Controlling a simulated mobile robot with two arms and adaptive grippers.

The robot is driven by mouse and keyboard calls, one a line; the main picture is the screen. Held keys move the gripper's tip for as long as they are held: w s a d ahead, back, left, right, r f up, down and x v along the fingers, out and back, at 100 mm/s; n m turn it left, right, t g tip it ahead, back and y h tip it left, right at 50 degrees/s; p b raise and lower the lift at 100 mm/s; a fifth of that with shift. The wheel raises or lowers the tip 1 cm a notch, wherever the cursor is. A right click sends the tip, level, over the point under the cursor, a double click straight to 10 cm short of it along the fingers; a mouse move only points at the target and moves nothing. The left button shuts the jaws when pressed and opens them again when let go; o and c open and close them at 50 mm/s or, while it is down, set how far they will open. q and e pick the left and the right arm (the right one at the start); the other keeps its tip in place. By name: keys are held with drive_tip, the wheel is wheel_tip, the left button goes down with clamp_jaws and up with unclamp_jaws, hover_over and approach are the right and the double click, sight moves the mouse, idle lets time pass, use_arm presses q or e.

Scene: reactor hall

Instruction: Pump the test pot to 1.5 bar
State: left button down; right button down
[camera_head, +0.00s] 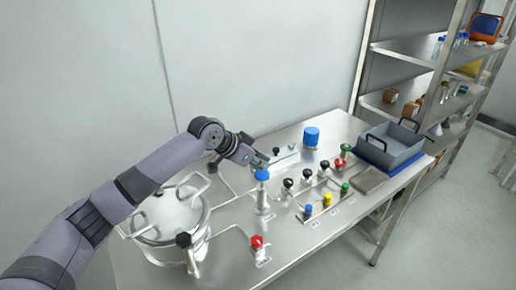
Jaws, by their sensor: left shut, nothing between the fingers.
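The test pot (178,222) is a round steel vessel with a lid and bar handles at the left of the steel bench, partly hidden by my left arm. A slim upright metal cylinder (263,200) with a round blue knob (262,175), which looks like the hand pump, stands right of the pot. My left gripper (262,163) is shut and empty just above the blue knob. Whether it touches the knob I cannot tell. No pressure reading can be read in this view. My right gripper is not in view.
A black knob (183,240) stands at the pot's front and a red knob (257,242) on piping beside it. Several black, blue, yellow, green and red knobs sit right of the pump. A blue cylinder (311,137) and a grey tray (394,147) stand farther back, beside shelves (405,52).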

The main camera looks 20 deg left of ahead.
use_arm(q)
drive_tip(key=shift+s+f, duration=0.15)
drive_tip(key=shift+f, duration=0.25)
drive_tip(key=shift+f, duration=0.15)
